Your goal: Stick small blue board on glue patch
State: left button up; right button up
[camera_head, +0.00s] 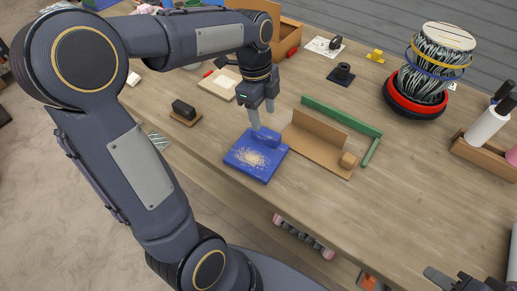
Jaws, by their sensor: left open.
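A flat blue board (245,168) lies near the front edge of the table, with a speckled beige patch (254,158) on top that looks like the glue patch. A smaller blue piece (268,138) is at the board's far edge; whether it touches the patch is unclear. My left gripper (262,116) points down just above this small piece. Its two grey fingers are apart, and one fingertip is near the piece's left end. My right gripper (445,279) is only partly visible at the bottom right, and its jaw opening is unclear.
A patterned drum (436,62) stands at the back right.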

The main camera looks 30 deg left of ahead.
aim_at(266, 131)
pick_arm(q)
jog(key=f, duration=0.2)
jog(key=d+f, duration=0.1)
jog(key=f, duration=0.3)
jog(key=shift+s+d+f, duration=0.15)
jog(key=shift+s+d, duration=0.05)
jog(key=shift+s, duration=0.05)
jog(key=shift+c, duration=0.2)
jog(key=c, duration=1.1)
